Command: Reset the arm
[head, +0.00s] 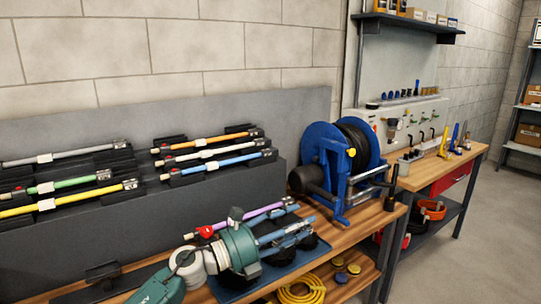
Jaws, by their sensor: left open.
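My left arm comes in from the bottom left, and my left gripper (298,232) is at the lower middle, pointing right. It is open, above a dark blue tray (285,268). A purple duct brush rod (252,217) with a red part at its left end lies just behind the gripper, and the wrist partly hides it. I cannot tell whether the gripper touches anything on the tray. Rods lie in a dark rack: grey (75,153), green (75,182), yellow (75,201), orange (210,140), white (208,154) and blue (225,163). My right gripper is not in view.
A blue hose reel (320,140) stands right of the rack on the wooden bench. A second bench (435,172) stands at right. Open floor (480,250) is at lower right.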

